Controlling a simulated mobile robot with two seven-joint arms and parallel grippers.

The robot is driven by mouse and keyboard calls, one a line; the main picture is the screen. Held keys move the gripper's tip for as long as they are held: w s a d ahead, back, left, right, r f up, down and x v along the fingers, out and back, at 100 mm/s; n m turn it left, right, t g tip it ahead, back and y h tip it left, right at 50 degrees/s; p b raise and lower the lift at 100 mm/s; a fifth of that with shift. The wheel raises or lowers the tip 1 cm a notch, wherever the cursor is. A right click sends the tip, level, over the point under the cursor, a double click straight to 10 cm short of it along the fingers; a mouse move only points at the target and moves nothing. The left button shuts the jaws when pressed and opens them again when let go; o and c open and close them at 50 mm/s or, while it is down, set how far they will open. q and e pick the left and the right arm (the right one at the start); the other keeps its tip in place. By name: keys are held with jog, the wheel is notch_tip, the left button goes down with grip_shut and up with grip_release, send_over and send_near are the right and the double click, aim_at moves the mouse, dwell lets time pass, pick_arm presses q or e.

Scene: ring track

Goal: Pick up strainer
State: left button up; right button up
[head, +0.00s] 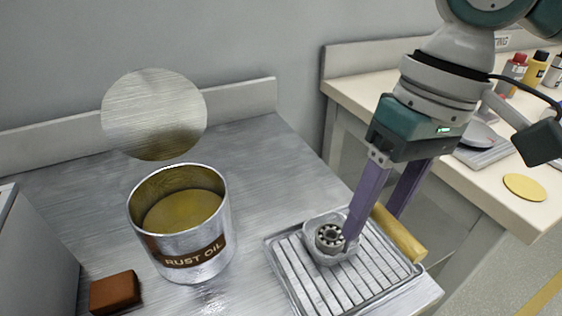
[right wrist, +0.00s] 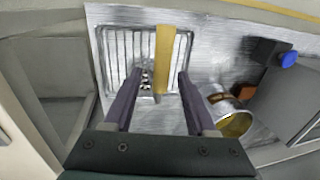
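The strainer has a yellow wooden handle (head: 398,233) and a pale round basket (head: 318,252), and it lies over a slatted metal drip tray (head: 290,272). A dark ring-shaped bearing (head: 329,237) sits in the basket. My right gripper (head: 375,226) is open, with its purple fingers pointing down over the tray. In the right wrist view the handle (right wrist: 162,62) lies between the two open fingers (right wrist: 160,76), with a gap on both sides. The far fingertip is hidden behind the handle in the head view. My left gripper is not in view.
An open "RUST OIL" can (head: 185,250) stands left of the tray, with a round metal disc (head: 153,113) above its back rim. A brown block (head: 115,292) lies at front left. A side bench (head: 470,185) holds bottles and a yellow disc (head: 524,187).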

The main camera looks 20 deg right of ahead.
grip_shut()
dwell(1.3)
